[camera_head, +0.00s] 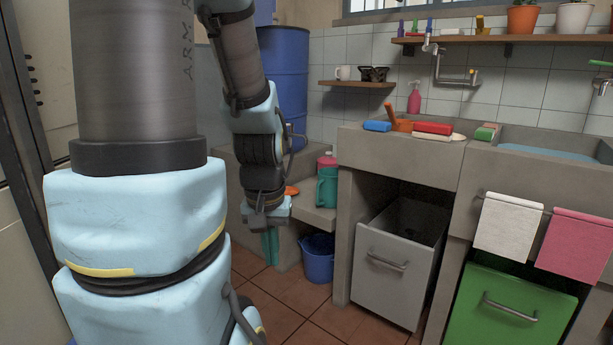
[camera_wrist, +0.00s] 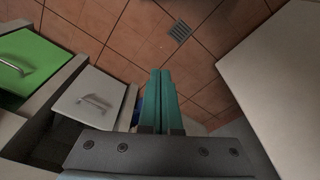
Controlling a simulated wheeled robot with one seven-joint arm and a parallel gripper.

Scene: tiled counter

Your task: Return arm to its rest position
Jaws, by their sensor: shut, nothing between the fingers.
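My gripper (camera_head: 269,246) hangs pointing down at the end of my arm in the head view, left of the blue bucket and the counter. Its two teal fingers also show in the wrist view (camera_wrist: 160,88), lying side by side and pressed together. Nothing is held between them. The fingers point down over the tiled floor (camera_wrist: 205,85). My light-blue and grey arm links fill the left of the head view and hide what is behind them.
A grey drawer (camera_head: 398,268) stands pulled out under the counter, right of my gripper. A green drawer (camera_head: 510,308) is farther right. A blue bucket (camera_head: 318,262) stands on the floor close by. A teal jug (camera_head: 327,187) sits on a low ledge. A blue barrel (camera_head: 284,75) stands behind.

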